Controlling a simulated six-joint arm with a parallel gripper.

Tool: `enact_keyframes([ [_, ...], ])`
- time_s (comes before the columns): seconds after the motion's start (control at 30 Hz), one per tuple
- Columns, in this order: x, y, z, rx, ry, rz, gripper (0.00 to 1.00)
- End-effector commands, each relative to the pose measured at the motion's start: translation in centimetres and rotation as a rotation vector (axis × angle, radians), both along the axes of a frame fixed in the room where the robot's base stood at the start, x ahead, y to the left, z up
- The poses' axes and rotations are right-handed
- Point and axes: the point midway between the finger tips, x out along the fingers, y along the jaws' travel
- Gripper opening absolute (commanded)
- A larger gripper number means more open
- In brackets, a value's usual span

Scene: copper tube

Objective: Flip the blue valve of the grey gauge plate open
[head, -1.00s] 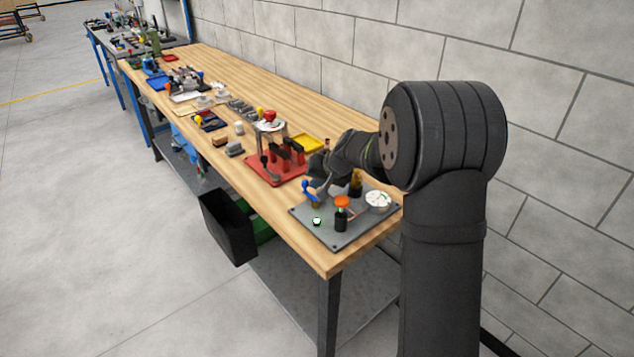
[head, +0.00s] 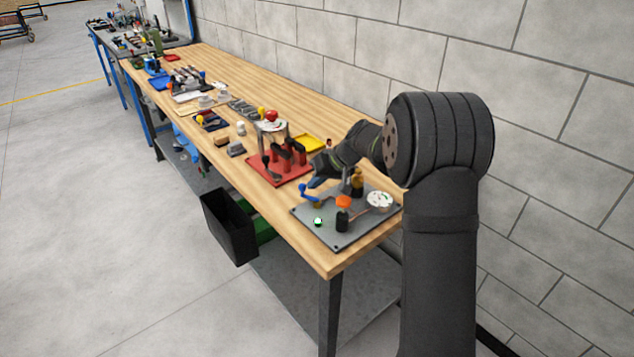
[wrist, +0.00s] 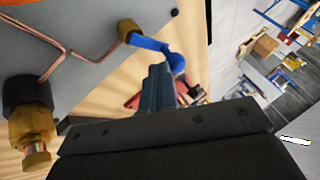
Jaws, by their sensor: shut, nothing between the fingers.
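The grey gauge plate (head: 322,232) lies at the near end of the workbench. The blue valve (head: 309,194) is on its left side; its lever slants up and left to a rounded end. In the wrist view the blue lever (wrist: 150,43) reaches right from a brass fitting (wrist: 128,30) to a blue ball end. My gripper (wrist: 160,72) is shut and empty. Its fingertips are close to the ball end in that view; I cannot tell whether they touch. In the head view the wrist hangs just behind the valve, and the fingertips are hard to make out.
The plate also carries an orange-topped fitting (head: 343,202), a white round gauge (head: 380,199), a brass fitting (head: 357,180) and a small green-lit lamp (head: 318,222). Copper tube (wrist: 88,56) runs across it. A red fixture (head: 270,172) stands left behind the plate. A block wall borders the bench.

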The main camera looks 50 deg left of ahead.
Motion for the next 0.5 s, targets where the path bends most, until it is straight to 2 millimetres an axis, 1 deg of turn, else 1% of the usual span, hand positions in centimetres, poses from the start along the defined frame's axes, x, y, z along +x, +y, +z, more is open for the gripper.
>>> enact_keyframes([
  [0.5, -0.77, 0.29, -0.07, 0.0, 0.001, 0.494, 0.0],
])
